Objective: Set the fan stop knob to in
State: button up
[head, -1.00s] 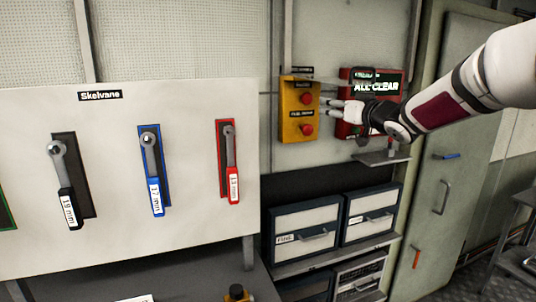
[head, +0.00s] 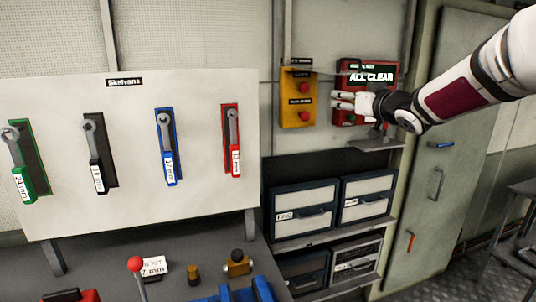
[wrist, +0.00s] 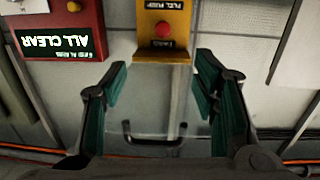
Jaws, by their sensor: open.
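A yellow box (head: 287,112) on the back wall carries two red knobs, one above the other, with small dark labels. The upper knob (head: 304,87) has a label above it that looks like "FANS". The lower knob (head: 304,115) sits under a label like "FUEL PUMP". My gripper (head: 340,100) is open and empty, just right of the box in the head view. In the wrist view, which is upside down, the upper knob (wrist: 162,28) shows beyond the gap between the open fingers (wrist: 162,65). Neither finger visibly touches it. The knob's in or out position cannot be told.
A red "ALL CLEAR" sign (head: 371,77) hangs right of the yellow box, behind my gripper. A small shelf (head: 376,144) juts out below it. Drawer units (head: 304,210) stand underneath. A wrench board (head: 75,95) fills the left, above a bench with a red-ball lever (head: 135,264).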

jog(key=s+d+f+m+g+h, duration=0.1)
jog(key=s+f+m+g+h, duration=0.2)
jog(key=s, duration=0.9)
jog(key=s+f+g+h, duration=0.2)
jog(key=s+g+h, duration=0.15)
jog(key=s, duration=0.85)
jog(key=s+a+f+g, duration=0.1)
jog(key=s+f, duration=0.2)
jog(key=s, duration=0.4)
jog(key=s+a+f+g+y, duration=0.1)
jog(key=s+f, duration=0.3)
jog(key=s, duration=0.4)
jog(key=s+a+f+g+y, duration=0.1)
jog(key=s+a+f+g, duration=0.1)
jog(key=s, duration=0.6)
jog(key=shift+f+g, duration=0.45)
jog(key=shift+f, duration=0.5)
